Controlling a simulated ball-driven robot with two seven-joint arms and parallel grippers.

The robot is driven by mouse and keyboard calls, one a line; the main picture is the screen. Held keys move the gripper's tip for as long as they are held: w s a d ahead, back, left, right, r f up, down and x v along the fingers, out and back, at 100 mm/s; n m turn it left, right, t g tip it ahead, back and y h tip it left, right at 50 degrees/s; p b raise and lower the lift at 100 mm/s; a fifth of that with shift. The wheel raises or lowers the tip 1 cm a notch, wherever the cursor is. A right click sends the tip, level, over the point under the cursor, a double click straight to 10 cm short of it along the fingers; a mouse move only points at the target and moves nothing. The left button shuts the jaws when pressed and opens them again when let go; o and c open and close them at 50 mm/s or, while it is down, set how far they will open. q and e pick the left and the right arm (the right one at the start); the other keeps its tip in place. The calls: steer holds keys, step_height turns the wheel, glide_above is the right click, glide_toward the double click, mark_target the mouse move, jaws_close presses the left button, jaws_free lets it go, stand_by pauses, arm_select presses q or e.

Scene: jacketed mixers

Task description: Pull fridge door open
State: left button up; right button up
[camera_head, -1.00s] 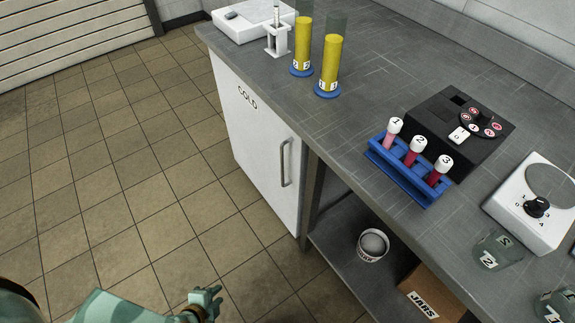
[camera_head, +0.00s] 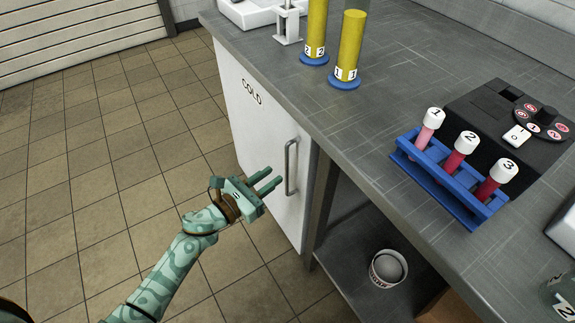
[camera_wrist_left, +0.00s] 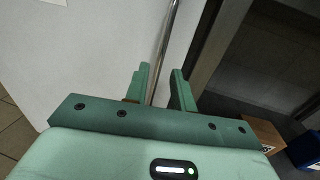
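The fridge door (camera_head: 262,137) is a white panel marked COLD under the grey counter, and it looks shut. Its metal bar handle (camera_head: 291,167) stands upright near the door's right edge. My left gripper (camera_head: 274,181) is open in front of the door, with its two fingers pointing at the handle from the left. In the left wrist view the handle (camera_wrist_left: 166,42) runs down toward the gap between the open fingers (camera_wrist_left: 158,88). I cannot tell whether the fingers touch it. My right gripper is not in view.
On the counter (camera_head: 370,140) stand two yellow-filled cylinders (camera_head: 350,45), a blue rack (camera_head: 440,184) with capped tubes and a black device (camera_head: 490,125). A white tub (camera_head: 388,268) sits on the open shelf right of the door. The tiled floor (camera_head: 110,170) is clear.

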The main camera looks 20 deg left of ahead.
arm_select(q)
steer(key=x, duration=0.6)
steer(key=shift+w+b, duration=0.3)
steer(key=shift+b, duration=0.1)
steer(key=shift+d, duration=0.15)
jaws_close()
